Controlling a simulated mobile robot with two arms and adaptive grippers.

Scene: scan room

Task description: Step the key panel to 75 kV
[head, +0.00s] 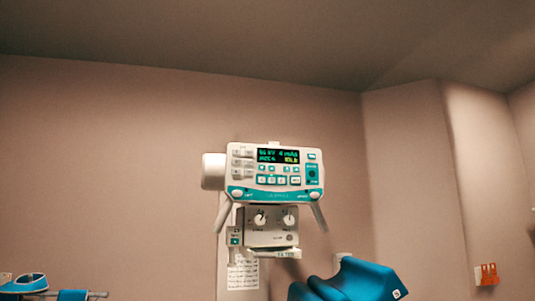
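The key panel (276,173) is a white and teal unit high on the wall side, near the middle of the head view. Its dark display (278,156) is lit with green and yellow characters, too small to read surely; the upper left line seems to show a kV value. Rows of small white and teal keys (272,180) lie below the display, with more grey keys at its left. A second control box (271,226) with two round knobs hangs under it. Neither gripper can be seen in the head view.
A white printed sheet (243,275) hangs below the control box. A large blue shape (358,283) stands at the bottom, right of the panel. Blue and grey parts (30,284) show at bottom left. A red-orange item (487,274) is on the right wall.

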